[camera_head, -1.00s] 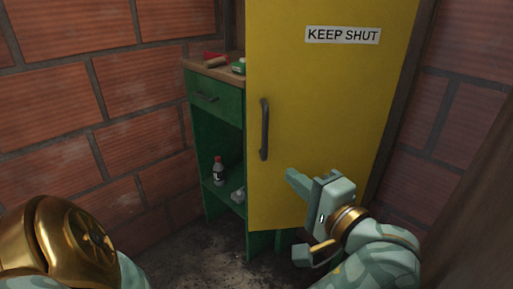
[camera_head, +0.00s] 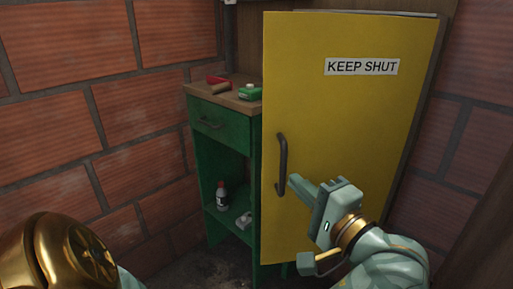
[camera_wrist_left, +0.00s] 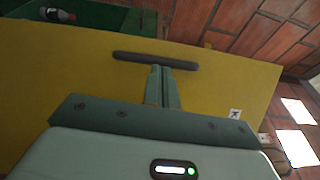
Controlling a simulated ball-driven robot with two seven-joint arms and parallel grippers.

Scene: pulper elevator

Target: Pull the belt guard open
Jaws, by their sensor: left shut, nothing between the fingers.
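The belt guard (camera_head: 345,130) is a tall yellow panel with a "KEEP SHUT" label (camera_head: 361,67). A dark upright handle (camera_head: 281,165) is on its left side. My left gripper (camera_head: 293,181) is shut and empty, its fingertips just right of the handle's lower half. In the left wrist view the closed fingers (camera_wrist_left: 163,85) end right at the dark handle bar (camera_wrist_left: 155,60), in front of the yellow guard (camera_wrist_left: 90,75). I cannot tell whether they touch the bar, or whether the guard is ajar. My right gripper is not in view.
A green cabinet (camera_head: 222,130) stands left of the guard, with a drawer and open shelf. A red-handled tool (camera_head: 218,80) and green item (camera_head: 250,92) lie on top. A bottle (camera_head: 221,195) stands inside. Brick walls (camera_head: 80,130) close in both sides.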

